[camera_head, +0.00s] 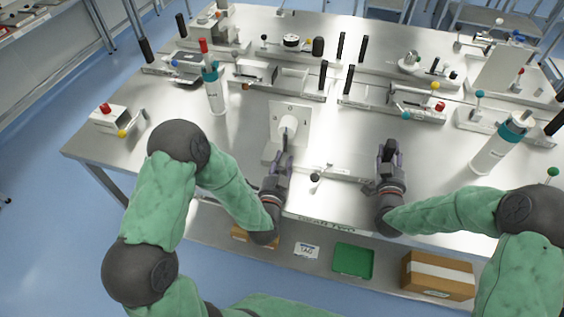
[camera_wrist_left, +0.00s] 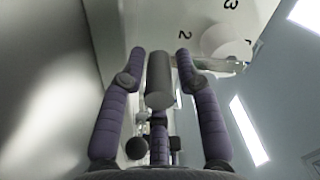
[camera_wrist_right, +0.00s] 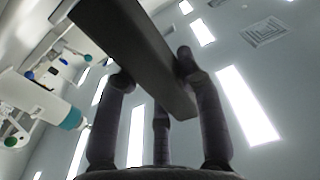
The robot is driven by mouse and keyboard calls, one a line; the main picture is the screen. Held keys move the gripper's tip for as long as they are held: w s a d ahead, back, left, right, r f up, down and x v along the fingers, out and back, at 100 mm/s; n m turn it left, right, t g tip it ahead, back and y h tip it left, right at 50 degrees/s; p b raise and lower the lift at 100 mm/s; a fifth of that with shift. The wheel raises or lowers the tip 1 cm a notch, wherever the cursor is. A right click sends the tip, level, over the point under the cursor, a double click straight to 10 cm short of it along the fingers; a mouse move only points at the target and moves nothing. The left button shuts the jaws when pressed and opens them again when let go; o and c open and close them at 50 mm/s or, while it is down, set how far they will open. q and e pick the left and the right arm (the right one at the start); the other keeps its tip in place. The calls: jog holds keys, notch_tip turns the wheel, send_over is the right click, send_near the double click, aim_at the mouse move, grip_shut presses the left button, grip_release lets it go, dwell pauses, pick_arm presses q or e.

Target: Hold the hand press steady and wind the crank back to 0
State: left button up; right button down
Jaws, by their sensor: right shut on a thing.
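The crank unit is a white stand with a numbered upright plate (camera_head: 290,112) near the middle of the table. A white hub and crank arm (camera_head: 288,128) stick out of its front. My left gripper (camera_head: 284,160) is at the crank, its fingers open on either side of a grey cylindrical crank handle (camera_wrist_left: 160,82). Digits 2 and 3 show on the plate (camera_wrist_left: 205,22) in that wrist view. My right gripper (camera_head: 390,150) is shut on a dark rectangular bar (camera_wrist_right: 140,55), right of the crank unit. I cannot tell whether this bar belongs to the hand press.
A small base with a black knob (camera_head: 316,177) lies between my grippers. Teal-capped bottles (camera_head: 214,90) (camera_head: 500,140) stand left and right. Several lever fixtures (camera_head: 280,80) line the back. A red-button box (camera_head: 112,118) is at left. Boxes (camera_head: 438,275) and a green tray (camera_head: 353,261) lie on the lower shelf.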

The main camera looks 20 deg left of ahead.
pick_arm(q)
grip_shut()
jog(key=shift+d+r+n, duration=0.1)
jog(key=shift+d+n, duration=0.2)
jog(key=shift+n, duration=0.1)
dwell(0.4)
